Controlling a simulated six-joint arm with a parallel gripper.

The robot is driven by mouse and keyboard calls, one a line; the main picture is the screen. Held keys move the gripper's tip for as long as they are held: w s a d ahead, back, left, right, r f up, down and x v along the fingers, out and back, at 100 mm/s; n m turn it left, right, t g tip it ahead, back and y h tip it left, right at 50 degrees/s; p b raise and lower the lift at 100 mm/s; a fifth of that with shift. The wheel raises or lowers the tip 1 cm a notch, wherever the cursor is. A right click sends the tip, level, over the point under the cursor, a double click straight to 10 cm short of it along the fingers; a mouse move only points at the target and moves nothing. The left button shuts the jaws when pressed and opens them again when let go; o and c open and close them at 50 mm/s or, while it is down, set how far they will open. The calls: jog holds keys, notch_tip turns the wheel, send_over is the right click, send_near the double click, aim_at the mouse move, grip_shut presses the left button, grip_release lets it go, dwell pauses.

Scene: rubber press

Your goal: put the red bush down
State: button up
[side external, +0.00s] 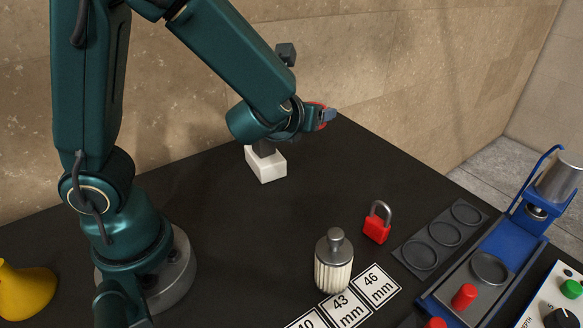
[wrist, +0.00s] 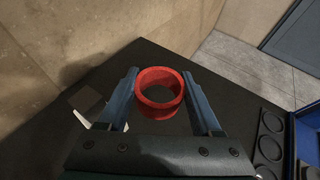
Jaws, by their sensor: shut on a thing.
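The red bush (wrist: 160,105) is a short, hollow red ring. In the wrist view it sits between the two blue fingers of my gripper (wrist: 162,97), its open end facing the camera. My gripper (side external: 322,117) is shut on the bush and holds it above the far part of the black table. In the side view only a little of the red bush (side external: 318,104) shows; the fingers and wrist hide the rest.
A white block (side external: 268,165) stands below and left of my gripper. A red padlock (side external: 377,225), a ribbed metal cylinder (side external: 333,265), size cards (side external: 377,286), a tray with round recesses (side external: 443,234) and a blue press (side external: 520,235) stand nearer right. The table's middle is clear.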

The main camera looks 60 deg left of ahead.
aim_at(325, 191)
jog(key=shift+w+d+f+m+t+h, duration=0.3)
jog(key=shift+d+f, duration=0.35)
jog(key=shift+f, duration=1.85)
jog(key=shift+w+d+f+m+t+h, duration=0.1)
jog(key=shift+w+d+f+m+h, duration=0.4)
jog(key=shift+f, duration=2)
jog(key=shift+s+d+f+m+t+h, duration=0.15)
jog(key=shift+d+f, duration=0.65)
jog(key=shift+f, duration=1.7)
jog(key=shift+w, duration=0.1)
jog(key=shift+f, duration=0.2)
jog(key=o, duration=1.3)
jog(key=shift+o, duration=0.2)
jog(key=shift+r, duration=0.1)
